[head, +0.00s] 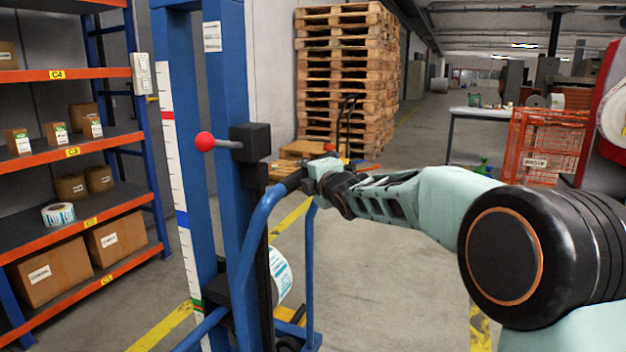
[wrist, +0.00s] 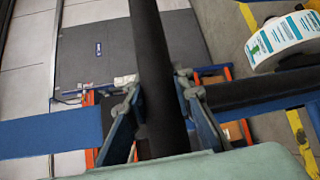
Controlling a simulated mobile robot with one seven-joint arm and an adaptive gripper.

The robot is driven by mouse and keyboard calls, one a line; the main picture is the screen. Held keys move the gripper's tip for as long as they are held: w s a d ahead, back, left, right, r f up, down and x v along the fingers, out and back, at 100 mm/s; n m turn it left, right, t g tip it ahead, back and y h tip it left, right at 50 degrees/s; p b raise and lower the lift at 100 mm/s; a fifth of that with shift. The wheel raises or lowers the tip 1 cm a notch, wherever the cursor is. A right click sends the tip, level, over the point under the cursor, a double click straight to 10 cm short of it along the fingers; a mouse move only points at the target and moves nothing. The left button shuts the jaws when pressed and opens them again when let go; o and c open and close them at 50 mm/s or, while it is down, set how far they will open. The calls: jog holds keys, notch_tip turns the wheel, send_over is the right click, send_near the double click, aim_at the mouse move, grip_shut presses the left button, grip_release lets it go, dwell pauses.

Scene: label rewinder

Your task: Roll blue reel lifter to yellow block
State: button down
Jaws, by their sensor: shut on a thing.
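The blue reel lifter (head: 230,75) stands upright at left of centre in the head view, with a blue tubular handle (head: 258,225) and a red-knobbed lever (head: 204,141). A white label reel (head: 281,275) shows low behind the mast; it also shows in the wrist view (wrist: 285,40). My gripper (head: 316,174) is at the top of the handle. In the wrist view its fingers (wrist: 158,105) are shut around the black grip (wrist: 150,40). A yellow patch (head: 288,314) shows by the lifter's base; I cannot tell whether it is the yellow block.
An orange-and-blue shelf rack (head: 80,151) with boxes is on the left. Stacked pallets (head: 345,75) and a pallet truck (head: 345,125) stand behind. An orange wire cage (head: 545,145) and a table (head: 480,113) are at right. Grey floor (head: 385,270) right of the lifter is clear.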

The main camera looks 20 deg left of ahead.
jog(key=shift+s+a+r, duration=0.1)
jog(key=shift+a+r, duration=0.05)
jog(key=shift+a, duration=0.5)
jog(key=shift+s+a+r, duration=0.1)
jog(key=shift+a, duration=0.55)
jog(key=c, duration=1.7)
grip_release()
jog(key=shift+s, duration=0.1)
jog(key=shift+o, duration=0.2)
jog(key=shift+d+f, duration=0.1)
jog(key=shift+d, duration=0.1)
jog(key=shift+d, duration=0.1)
jog(key=v, duration=1.1)
jog(key=shift+s+d, duration=0.2)
jog(key=shift+s, duration=0.05)
